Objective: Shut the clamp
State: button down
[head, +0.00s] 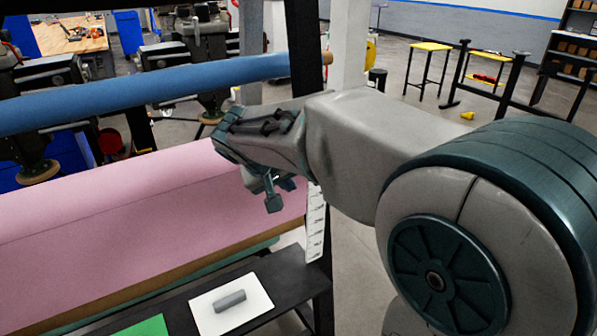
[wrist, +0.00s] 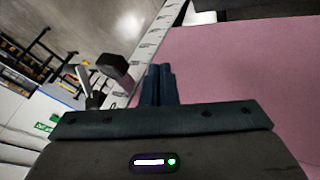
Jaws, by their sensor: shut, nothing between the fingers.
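My gripper (head: 276,192) hangs in front of the right end of a pink roll (head: 130,215) in the head view. In the wrist view its two dark fingers (wrist: 159,72) are together, with nothing between them. They point along a white ruled strip (wrist: 152,42) beside the pink sheet (wrist: 245,85). I cannot make out a clamp for certain in either view. My arm hides part of the head view.
A blue roll (head: 170,93) crosses above the pink one, by a black upright (head: 303,45). A black shelf (head: 180,316) below carries a white card (head: 255,298) with a grey cylinder (head: 230,300). Yellow-topped stools (head: 430,46) stand at the back right on open floor.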

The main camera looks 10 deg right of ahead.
jog(key=d, duration=0.3)
jog(key=shift+w+d+r+p, duration=0.2)
jog(key=shift+d+p, duration=0.05)
jog(key=shift+p, duration=0.1)
jog(key=shift+s+d, duration=0.1)
jog(key=shift+d, duration=0.05)
